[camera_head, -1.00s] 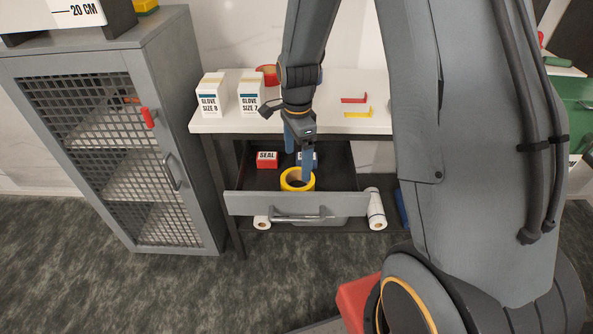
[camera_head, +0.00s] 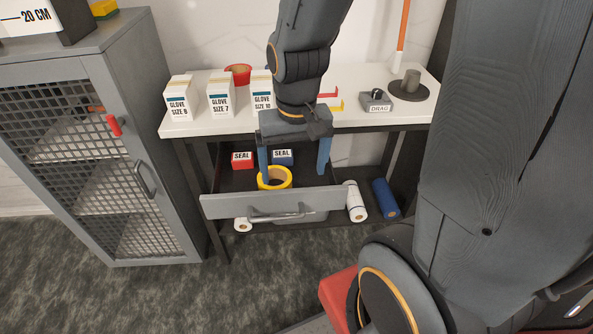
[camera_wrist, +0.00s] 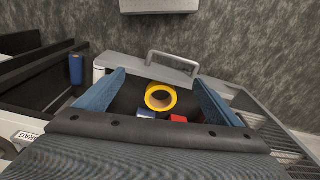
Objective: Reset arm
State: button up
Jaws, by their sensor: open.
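My gripper (camera_head: 295,172) is open and empty, with its two blue fingers spread above the open drawer (camera_head: 262,206). A yellow tape roll (camera_head: 275,178) lies in the drawer, close to the left finger in the head view and apart from the right one. In the wrist view the tape roll (camera_wrist: 160,97) shows between the two fingers (camera_wrist: 158,95), beyond their tips, and nothing is held. A red SEAL box (camera_head: 242,160) and a blue SEAL box (camera_head: 283,157) stand behind the roll in the drawer.
The white bench top (camera_head: 350,112) carries several glove boxes (camera_head: 221,95), a red tape roll (camera_head: 238,75) and a DRAG block (camera_head: 377,100). A mesh-door cabinet (camera_head: 80,130) stands at left. White (camera_head: 356,201) and blue (camera_head: 385,198) rolls lie on the lower shelf.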

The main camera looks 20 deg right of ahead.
jog(key=shift+s+r+n, duration=0.1)
jog(key=shift+s+n, duration=0.9)
dwell(0.6)
